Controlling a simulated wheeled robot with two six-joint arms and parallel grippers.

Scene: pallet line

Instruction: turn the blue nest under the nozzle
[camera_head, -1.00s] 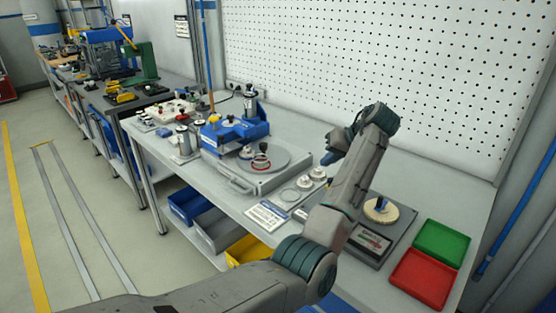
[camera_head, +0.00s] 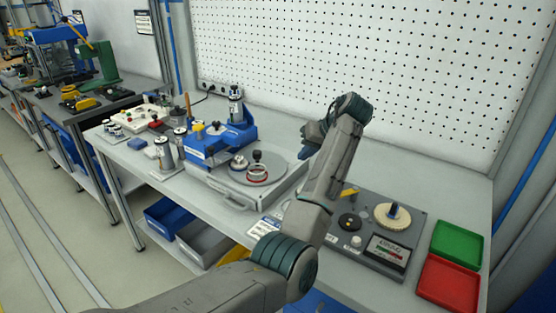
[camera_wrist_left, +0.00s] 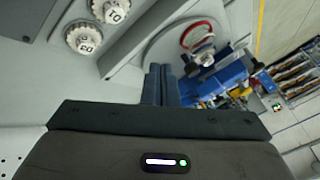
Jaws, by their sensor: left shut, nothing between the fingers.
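The blue press (camera_head: 232,134) stands on the bench with a round grey turntable (camera_head: 284,172) in front of it. A small round silver-topped piece (camera_head: 238,163) sits near the press head. I cannot make out a blue nest or the nozzle tip for certain. My left gripper (camera_head: 312,132) is shut and empty, above and right of the turntable. In the left wrist view its fingers (camera_wrist_left: 160,85) are together, with the red ring (camera_wrist_left: 197,36) beyond them. My right gripper is not in view.
A grey gauge panel (camera_head: 385,249) with a cream disc (camera_head: 392,215) lies right of my arm. Green (camera_head: 457,244) and red (camera_head: 449,284) trays stand at the right end. White weights (camera_wrist_left: 85,38) show in the left wrist view. A pegboard wall (camera_head: 400,80) backs the bench.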

